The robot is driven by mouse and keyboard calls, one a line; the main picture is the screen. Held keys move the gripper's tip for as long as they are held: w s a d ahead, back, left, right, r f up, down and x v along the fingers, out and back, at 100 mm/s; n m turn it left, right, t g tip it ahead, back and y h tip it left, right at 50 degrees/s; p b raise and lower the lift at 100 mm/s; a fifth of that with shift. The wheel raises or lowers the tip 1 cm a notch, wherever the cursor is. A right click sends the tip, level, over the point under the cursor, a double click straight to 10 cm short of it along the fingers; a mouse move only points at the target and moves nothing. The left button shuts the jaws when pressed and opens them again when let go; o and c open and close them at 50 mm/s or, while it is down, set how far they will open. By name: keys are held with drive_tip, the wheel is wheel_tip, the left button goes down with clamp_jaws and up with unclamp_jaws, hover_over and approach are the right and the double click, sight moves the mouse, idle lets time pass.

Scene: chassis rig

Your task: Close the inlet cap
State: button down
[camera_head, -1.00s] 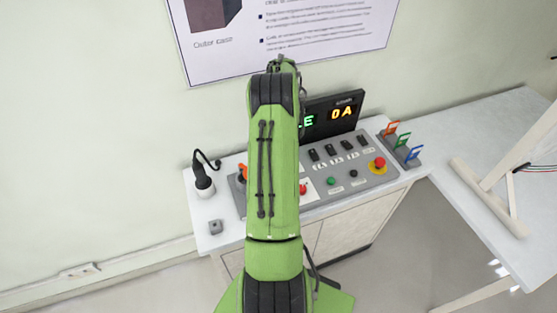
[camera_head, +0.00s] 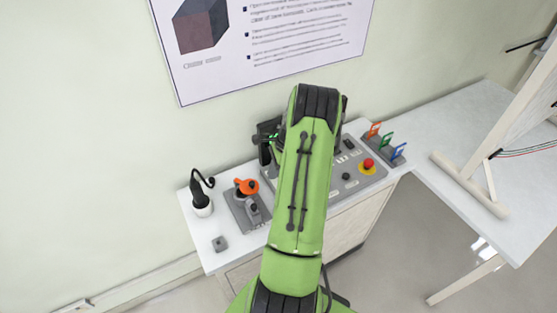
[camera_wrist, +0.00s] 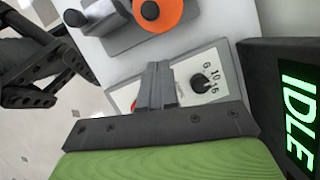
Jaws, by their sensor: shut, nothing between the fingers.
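An orange round part (camera_head: 246,186), which looks like the inlet cap, sits on a small grey fixture (camera_head: 240,214) at the left end of the console. A grey cylindrical piece (camera_head: 254,211) is beside it. In the wrist view the orange disc (camera_wrist: 168,12) is at the top edge, partly cut off, so I cannot tell if it is open or closed. My gripper (camera_wrist: 157,72) is shut and empty, over the console panel beside a black dial (camera_wrist: 203,85). It is apart from the orange part. In the head view my arm hides most of the gripper.
A black display (camera_wrist: 291,110) reading IDLE stands close on the right in the wrist view. A red emergency button (camera_head: 368,164) and coloured tags (camera_head: 385,145) are right.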

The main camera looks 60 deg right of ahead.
sight(255, 189)
drive_tip(key=w+a, duration=0.1)
drive_tip(key=w+a+f, duration=0.1)
drive_tip(key=w+a, duration=0.1)
drive_tip(key=shift+f+p, duration=0.1)
drive_tip(key=shift+p, duration=0.25)
drive_tip(key=shift+a, duration=0.1)
drive_tip(key=shift+s+a+m, duration=0.15)
drive_tip(key=shift+a+m, duration=0.05)
drive_tip(key=shift+m, duration=0.2)
drive_tip(key=shift+a+m, duration=0.25)
drive_tip(key=shift+m, duration=0.15)
